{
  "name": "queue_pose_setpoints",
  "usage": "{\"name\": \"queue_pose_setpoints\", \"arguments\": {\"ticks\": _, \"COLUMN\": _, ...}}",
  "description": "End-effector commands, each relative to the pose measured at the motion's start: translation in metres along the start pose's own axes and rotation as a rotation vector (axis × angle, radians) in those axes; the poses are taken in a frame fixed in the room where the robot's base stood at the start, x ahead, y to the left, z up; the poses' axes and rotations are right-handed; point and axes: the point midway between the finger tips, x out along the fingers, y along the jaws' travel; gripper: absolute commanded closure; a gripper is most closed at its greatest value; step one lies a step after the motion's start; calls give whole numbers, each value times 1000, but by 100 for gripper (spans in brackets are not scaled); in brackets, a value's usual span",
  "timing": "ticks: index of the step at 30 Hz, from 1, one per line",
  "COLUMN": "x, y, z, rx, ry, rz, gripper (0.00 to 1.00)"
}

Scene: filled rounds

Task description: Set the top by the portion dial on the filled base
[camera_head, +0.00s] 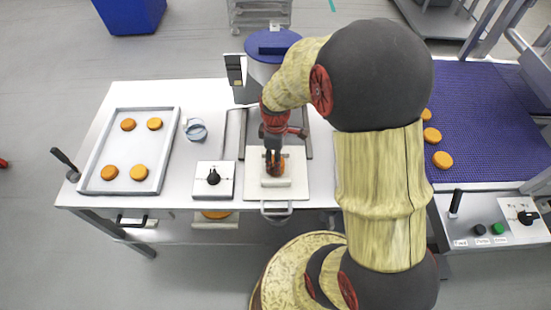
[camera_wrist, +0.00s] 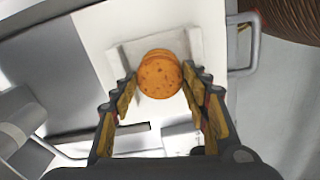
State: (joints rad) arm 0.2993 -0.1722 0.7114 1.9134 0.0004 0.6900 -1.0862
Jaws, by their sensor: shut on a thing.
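My gripper (camera_head: 273,159) points down over a white board and is shut on an orange-brown round top (camera_head: 276,169). In the wrist view the top (camera_wrist: 158,79) sits between my two fingertips (camera_wrist: 160,84). A second round edge shows just behind it, so another round, perhaps the base, lies close under it. I cannot tell whether the two touch, and any filling is hidden. The white board (camera_head: 293,190) has a pale raised block and a front handle. The portion dial (camera_head: 214,177), a black knob on a white plate, is left of the board.
A grey tray (camera_head: 110,180) with several orange rounds stands at the left of the table (camera_head: 200,100). A blue-lidded container (camera_head: 262,70) stands behind. A purple belt (camera_head: 490,120) with rounds is at right.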

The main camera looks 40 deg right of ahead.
Motion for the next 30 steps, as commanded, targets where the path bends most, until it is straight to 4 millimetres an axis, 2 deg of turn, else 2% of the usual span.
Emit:
{"name": "queue_pose_setpoints", "arguments": {"ticks": 5, "x": 2, "y": 0, "z": 0, "rx": 0, "ry": 0, "rz": 0, "gripper": 65}}
{"name": "queue_pose_setpoints", "arguments": {"ticks": 6, "x": 2, "y": 0, "z": 0, "rx": 0, "ry": 0, "rz": 0, "gripper": 52}}
{"name": "queue_pose_setpoints", "arguments": {"ticks": 15, "x": 2, "y": 0, "z": 0, "rx": 0, "ry": 0, "rz": 0, "gripper": 35}}
{"name": "queue_pose_setpoints", "arguments": {"ticks": 23, "x": 2, "y": 0, "z": 0, "rx": 0, "ry": 0, "rz": 0, "gripper": 32}}
{"name": "queue_pose_setpoints", "arguments": {"ticks": 30, "x": 2, "y": 0, "z": 0, "rx": 0, "ry": 0, "rz": 0, "gripper": 19}}
